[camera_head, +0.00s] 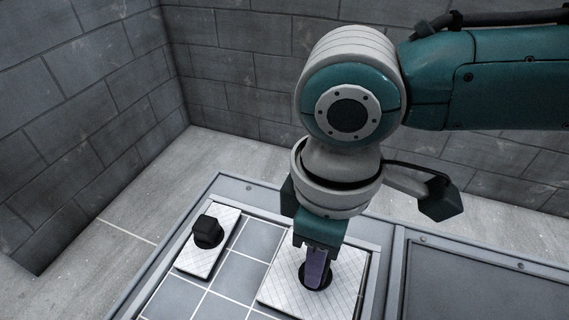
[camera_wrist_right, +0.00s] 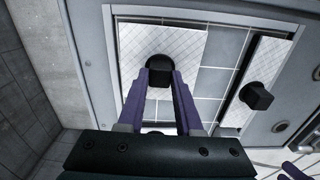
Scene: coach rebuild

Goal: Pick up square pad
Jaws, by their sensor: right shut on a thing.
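The square pad (camera_head: 347,272) is white with a quilted line pattern and a black round knob in its middle. It lies in the grey tiled tray at the right of the tray in the head view, and it also shows at the top of the right wrist view (camera_wrist_right: 190,43). My right gripper (camera_head: 317,280) points down with its purple fingers shut on the black knob (camera_wrist_right: 157,67). The fingers hide part of the knob. I cannot tell whether the pad is clear of the tray floor. Purple fingers, likely of my left gripper (camera_wrist_right: 294,171), show at the wrist view's lower right corner.
A narrow white quilted pad (camera_head: 191,262) with a black knob (camera_head: 207,231) lies at the tray's left. Bare grey tiles (camera_head: 234,272) separate the two pads. A raised metal rim (camera_head: 250,187) surrounds the tray. A dark recessed panel (camera_head: 480,275) is at right, and block walls stand behind.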

